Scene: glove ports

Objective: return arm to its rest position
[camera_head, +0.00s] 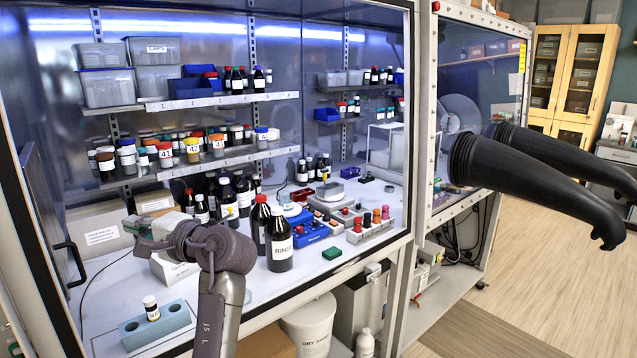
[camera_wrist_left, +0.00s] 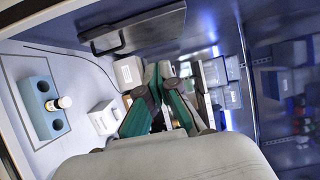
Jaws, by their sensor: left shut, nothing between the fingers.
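My left arm reaches into the open hood, and its gripper (camera_head: 136,226) is held above the left part of the work surface. The gripper also shows in the left wrist view (camera_wrist_left: 158,72), where its green-padded fingers are shut with nothing between them. A blue-grey block with holes (camera_head: 179,317) lies on the surface below and in front of the gripper. The gripper is apart from both. My right gripper is not in view.
Dark bottles, one labelled RINSE (camera_head: 280,248), stand right of my left arm. A shelf (camera_head: 215,101) and a lower shelf of jars line the back wall. The hood's left side has a black handle (camera_head: 72,262). Black gloves (camera_head: 540,165) stick out from the neighbouring enclosure.

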